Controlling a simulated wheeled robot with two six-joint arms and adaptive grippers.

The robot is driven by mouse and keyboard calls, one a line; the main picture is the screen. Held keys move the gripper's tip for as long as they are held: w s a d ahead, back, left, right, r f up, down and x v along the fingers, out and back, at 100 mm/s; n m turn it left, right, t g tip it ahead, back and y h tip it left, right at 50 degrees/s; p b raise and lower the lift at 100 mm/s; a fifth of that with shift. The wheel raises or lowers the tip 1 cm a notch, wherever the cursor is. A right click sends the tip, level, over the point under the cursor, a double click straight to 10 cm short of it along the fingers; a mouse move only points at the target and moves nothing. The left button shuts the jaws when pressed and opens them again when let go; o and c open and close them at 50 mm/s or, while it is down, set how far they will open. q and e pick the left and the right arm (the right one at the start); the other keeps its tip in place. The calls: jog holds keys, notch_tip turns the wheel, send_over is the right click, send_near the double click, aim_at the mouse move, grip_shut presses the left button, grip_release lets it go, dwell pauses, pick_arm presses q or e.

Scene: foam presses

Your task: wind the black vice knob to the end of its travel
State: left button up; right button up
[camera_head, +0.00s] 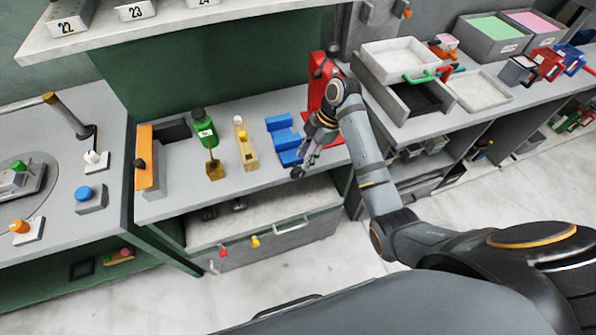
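A blue vice-like block (284,138) stands on the grey worktop near the middle of the view. A small dark round part (297,173), which looks like the black knob, shows at its front end by the worktop's front edge. My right gripper (304,164) points down at this part from the right, with its fingertips beside or on it. The fingers are small and partly overlap the knob, so I cannot tell whether they touch or grip it. My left gripper is not in view.
A red upright stand (316,98) is just behind my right gripper. An open drawer (270,236) juts out below the worktop.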

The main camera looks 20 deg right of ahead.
aim_at(298, 169)
jog(key=p+x, duration=0.1)
jog(key=x, duration=0.5)
jog(key=shift+a+f, duration=0.15)
jog(key=shift+f, duration=0.1)
grip_shut()
